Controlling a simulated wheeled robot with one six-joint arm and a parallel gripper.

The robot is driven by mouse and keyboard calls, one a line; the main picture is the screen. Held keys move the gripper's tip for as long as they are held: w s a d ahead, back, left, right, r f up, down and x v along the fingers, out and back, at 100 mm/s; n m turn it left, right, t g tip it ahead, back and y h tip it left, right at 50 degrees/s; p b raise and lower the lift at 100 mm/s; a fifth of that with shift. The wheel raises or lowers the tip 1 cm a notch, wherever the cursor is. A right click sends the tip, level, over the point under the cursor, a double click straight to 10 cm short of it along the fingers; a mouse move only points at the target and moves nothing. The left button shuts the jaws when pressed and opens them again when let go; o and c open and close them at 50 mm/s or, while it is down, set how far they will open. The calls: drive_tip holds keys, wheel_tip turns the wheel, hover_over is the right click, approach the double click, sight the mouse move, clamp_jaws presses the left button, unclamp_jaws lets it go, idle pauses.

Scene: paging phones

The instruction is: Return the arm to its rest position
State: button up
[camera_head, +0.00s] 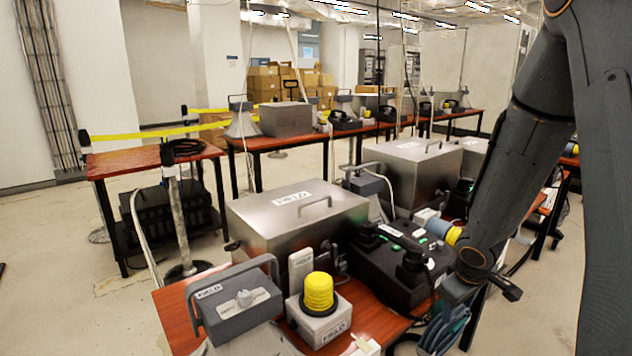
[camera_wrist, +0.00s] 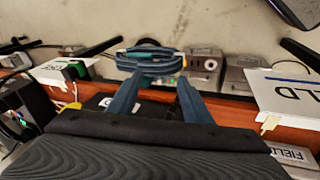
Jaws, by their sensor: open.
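My arm comes down the right side of the head view, and my gripper (camera_head: 446,330) points down near the front right edge of the red-brown table (camera_head: 372,318). In the wrist view my gripper (camera_wrist: 152,64) shows two blue fingers reaching forward, open.
A grey box with a yellow dome (camera_head: 320,318), a grey handled unit (camera_head: 236,305) and a metal case (camera_head: 297,222) crowd the near table. Another metal case (camera_head: 412,170) stands behind. A second row of tables (camera_head: 300,139) is further back. Open floor (camera_head: 75,235) lies at left.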

drive_tip(key=s+a+r+m+g, duration=0.1)
drive_tip(key=s+a+r, duration=0.2)
drive_tip(key=s+a, duration=0.2)
drive_tip(key=s+a+r+m+g+y, duration=0.1)
drive_tip(key=s+a+r+m, duration=0.1)
drive_tip(key=s+a, duration=0.3)
drive_tip(key=s+a+r+m+g+y+p, duration=0.1)
drive_tip(key=s+a+r+m, duration=0.1)
drive_tip(key=s+a+r, duration=0.3)
drive_tip(key=s, duration=0.4)
drive_tip(key=shift+s+a+g, duration=0.2)
drive_tip(key=shift+s+g, duration=0.05)
drive_tip(key=shift+g, duration=0.15)
drive_tip(key=shift+c, duration=0.3)
